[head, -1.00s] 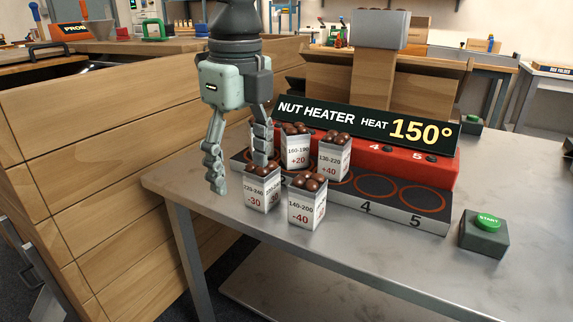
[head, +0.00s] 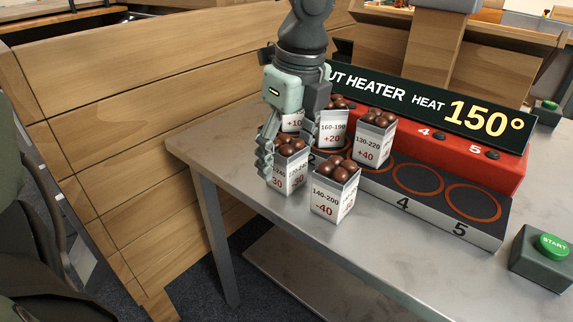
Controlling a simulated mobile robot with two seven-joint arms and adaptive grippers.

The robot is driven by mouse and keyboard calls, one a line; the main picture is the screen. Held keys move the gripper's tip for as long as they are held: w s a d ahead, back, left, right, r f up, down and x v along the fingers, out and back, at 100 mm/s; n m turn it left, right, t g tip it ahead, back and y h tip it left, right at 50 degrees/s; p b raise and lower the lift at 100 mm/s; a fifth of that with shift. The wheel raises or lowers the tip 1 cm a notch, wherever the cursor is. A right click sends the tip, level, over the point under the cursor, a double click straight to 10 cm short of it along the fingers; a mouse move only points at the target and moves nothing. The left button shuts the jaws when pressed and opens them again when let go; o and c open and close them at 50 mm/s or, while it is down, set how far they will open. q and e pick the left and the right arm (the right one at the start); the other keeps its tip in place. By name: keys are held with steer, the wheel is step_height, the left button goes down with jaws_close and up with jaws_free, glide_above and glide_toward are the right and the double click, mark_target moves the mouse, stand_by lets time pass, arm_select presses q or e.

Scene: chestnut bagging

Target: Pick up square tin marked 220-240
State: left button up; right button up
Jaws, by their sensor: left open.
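The square tin marked 220-240 (head: 296,177) is white, full of brown chestnuts, and stands upright at the table's left part, in front of the heater. Its label is partly covered; "240" and "30" show. My left gripper (head: 286,160) points down over this tin and is open. One finger is at the tin's left side, in front of its label. The other finger is at its far right side, partly hidden behind the chestnuts. I cannot tell whether the fingers touch it. My right gripper is not in view.
The tin marked 140-200 (head: 333,200) stands close at the right. Tins marked 160-190 (head: 333,132), 130-220 (head: 369,148) and +10 (head: 292,122) stand behind. The nut heater (head: 470,161) reads 150°. A start button (head: 552,247) is at the right. The front table top (head: 400,265) is clear.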

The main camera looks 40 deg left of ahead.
arm_select(q)
steer(key=shift+f, duration=0.2)
steer(key=c, duration=1.2)
steer(key=shift+c, duration=0.6)
steer(key=shift+r, duration=0.15)
